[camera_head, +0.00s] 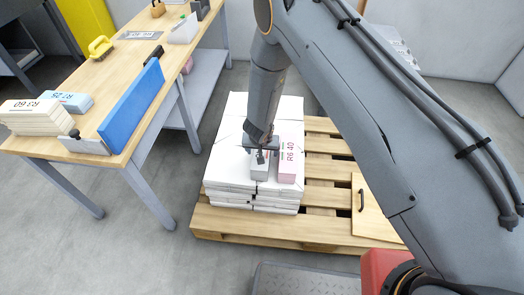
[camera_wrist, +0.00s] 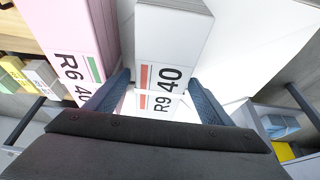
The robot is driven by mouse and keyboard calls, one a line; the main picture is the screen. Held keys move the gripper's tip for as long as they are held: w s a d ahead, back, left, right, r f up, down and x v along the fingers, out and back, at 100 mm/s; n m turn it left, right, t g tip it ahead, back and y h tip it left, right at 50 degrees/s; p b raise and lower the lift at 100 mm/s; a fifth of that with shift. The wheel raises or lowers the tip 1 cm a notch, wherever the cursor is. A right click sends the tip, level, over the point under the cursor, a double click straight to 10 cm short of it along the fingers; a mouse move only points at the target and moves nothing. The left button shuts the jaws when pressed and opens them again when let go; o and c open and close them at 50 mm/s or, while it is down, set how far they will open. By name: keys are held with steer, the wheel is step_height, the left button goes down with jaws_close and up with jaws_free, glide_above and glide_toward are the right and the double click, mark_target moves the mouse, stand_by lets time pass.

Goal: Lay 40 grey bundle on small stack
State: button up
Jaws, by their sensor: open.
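The grey bundle (camera_head: 259,172), marked R9 40 in the wrist view (camera_wrist: 172,32), lies flat on the white stack (camera_head: 230,165) on the pallet. A pink bundle (camera_head: 288,172) marked R6 40 lies beside it on its right; in the wrist view the pink bundle (camera_wrist: 72,32) is on the left. My gripper (camera_head: 260,150) is over the grey bundle, pointing down. In the wrist view its open fingers (camera_wrist: 160,78) stand either side of the grey bundle's labelled end. I cannot tell whether they touch it. I cannot tell which pile is the small stack.
The wooden pallet (camera_head: 320,166) has bare slats right of the stack, with a board (camera_head: 370,215) with a handle. A workbench (camera_head: 110,80) at left holds a cream stack (camera_head: 35,118), a blue-grey bundle (camera_head: 72,101) and a blue upright panel (camera_head: 132,107). Floor lies between bench and pallet.

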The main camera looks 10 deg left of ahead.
steer(key=shift+p+v, duration=0.35)
steer(key=shift+v, duration=3.6)
steer(key=shift+r, duration=0.1)
steer(key=s+d+r+y+p, duration=0.1)
steer(key=d+r, duration=0.3)
steer(key=r, duration=0.3)
steer(key=s+d+r+g+p, duration=0.1)
steer(key=d+r, duration=0.3)
steer(key=r, duration=0.3)
steer(key=s+d+r+y+p, duration=0.1)
steer(key=s+d+r, duration=0.15)
steer(key=r, duration=0.45)
steer(key=s+d+r+g+h+p, duration=0.1)
steer(key=s+d+r+p, duration=0.1)
steer(key=s+d+r, duration=0.6)
steer(key=s+d+r+g+h+p, duration=0.1)
steer(key=s+d+r+g, duration=0.1)
steer(key=s+d+r, duration=0.6)
steer(key=s+d, duration=0.4)
steer(key=shift+d+m+p, duration=0.25)
steer(key=shift+m+p, duration=0.05)
steer(key=shift+p, duration=0.1)
